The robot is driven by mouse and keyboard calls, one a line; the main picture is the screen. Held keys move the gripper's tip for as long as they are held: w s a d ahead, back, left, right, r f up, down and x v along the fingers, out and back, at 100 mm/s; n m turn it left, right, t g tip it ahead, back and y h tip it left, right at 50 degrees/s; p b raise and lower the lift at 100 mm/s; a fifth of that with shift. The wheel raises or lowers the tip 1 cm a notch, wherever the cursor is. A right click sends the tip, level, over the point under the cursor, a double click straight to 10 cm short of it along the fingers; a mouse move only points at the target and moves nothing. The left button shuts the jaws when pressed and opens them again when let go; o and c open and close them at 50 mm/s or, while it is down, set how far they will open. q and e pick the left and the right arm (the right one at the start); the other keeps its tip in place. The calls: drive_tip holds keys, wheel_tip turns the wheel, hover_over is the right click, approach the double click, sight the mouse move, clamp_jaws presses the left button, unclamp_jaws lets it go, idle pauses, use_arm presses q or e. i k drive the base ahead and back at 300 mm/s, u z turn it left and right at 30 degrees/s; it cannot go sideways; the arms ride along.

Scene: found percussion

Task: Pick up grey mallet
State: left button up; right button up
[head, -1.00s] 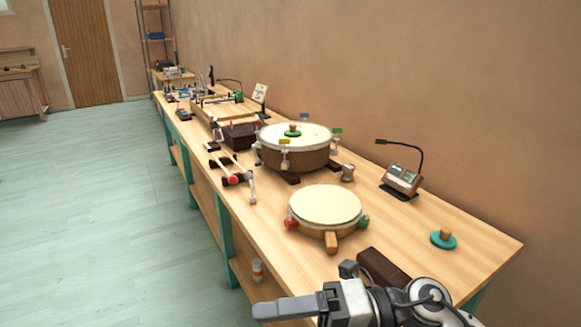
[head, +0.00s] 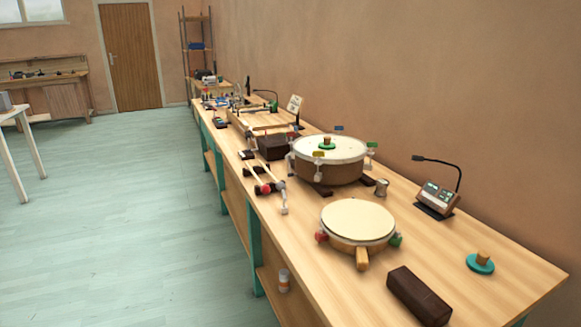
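What looks like the grey mallet (head: 283,197) lies near the table's left edge, its elongated grey head towards me and its pale handle running away to the back left. A red-headed mallet (head: 265,188) lies just left of it. Both seem to rest across dark blocks (head: 262,169); the far handle ends are too small to make out. Neither of my grippers is in the head view.
The long wooden table (head: 500,300) holds a large drum (head: 330,172), a smaller frame drum (head: 358,222), a dark block (head: 418,296), a lamp device (head: 437,196) and a teal disc (head: 480,263). Open floor (head: 120,230) lies left of the table.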

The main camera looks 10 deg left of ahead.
sight(281, 186)
drive_tip(key=k, duration=0.5)
drive_tip(key=u, duration=1.15)
drive_tip(key=i, duration=4.4)
drive_tip(key=z, duration=2.7)
